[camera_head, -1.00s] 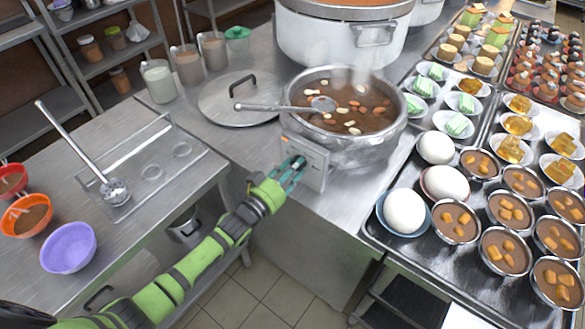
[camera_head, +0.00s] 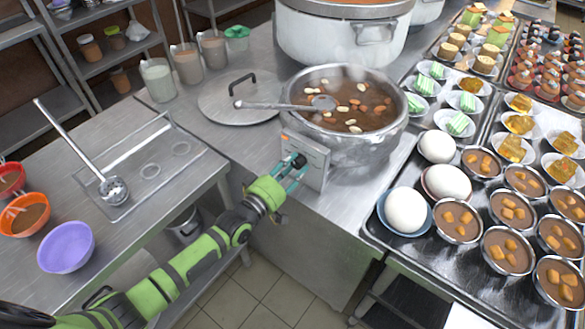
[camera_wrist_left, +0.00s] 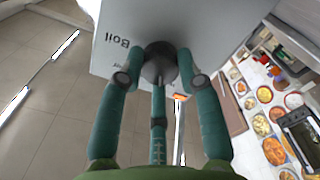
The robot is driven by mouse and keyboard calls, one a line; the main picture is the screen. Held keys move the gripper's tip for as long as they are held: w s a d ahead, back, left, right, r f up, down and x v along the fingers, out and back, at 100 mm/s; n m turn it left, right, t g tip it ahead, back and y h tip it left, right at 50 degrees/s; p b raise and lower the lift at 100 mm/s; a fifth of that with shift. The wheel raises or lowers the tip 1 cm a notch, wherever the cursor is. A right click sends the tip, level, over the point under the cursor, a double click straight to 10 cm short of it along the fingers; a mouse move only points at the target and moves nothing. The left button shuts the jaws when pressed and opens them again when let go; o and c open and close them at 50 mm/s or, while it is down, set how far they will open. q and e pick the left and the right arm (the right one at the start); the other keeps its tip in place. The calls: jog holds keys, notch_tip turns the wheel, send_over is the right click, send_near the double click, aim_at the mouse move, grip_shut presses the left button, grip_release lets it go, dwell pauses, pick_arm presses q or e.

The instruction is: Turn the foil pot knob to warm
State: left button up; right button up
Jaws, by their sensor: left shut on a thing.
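The foil pot (camera_head: 365,150), silver and dented, stands at the counter's front corner, full of brown congee with light and orange pieces. Its pale control box (camera_head: 312,172) is on the counter's front edge, below the pot. A dark round knob (camera_wrist_left: 158,64) sticks out of the box's face. My left gripper (camera_head: 290,174) is at this face, its teal fingers (camera_wrist_left: 158,80) on both sides of the knob and shut on it. In the left wrist view, an upside-down "Boil" label is left of the knob; a second label on the right is partly hidden. My right gripper is not in view.
A ladle (camera_head: 285,106) lies across the pot and the steel lid (camera_head: 235,101) beside it. A large white stockpot (camera_head: 340,45) stands behind. Trays of eggs and desserts (camera_head: 440,230) fill the right side. Open floor (camera_head: 265,290) lies below my left arm.

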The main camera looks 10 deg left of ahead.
pick_arm(q)
jog(key=shift+s+d+f+n, duration=0.15)
jog(key=shift+f+n, duration=0.2)
jog(key=shift+n, duration=0.25)
jog(key=o, duration=1.1)
jog(key=shift+o, duration=0.2)
jog(key=shift+r, duration=0.15)
jog(key=v, duration=1.2)
jog(key=shift+r, duration=0.1)
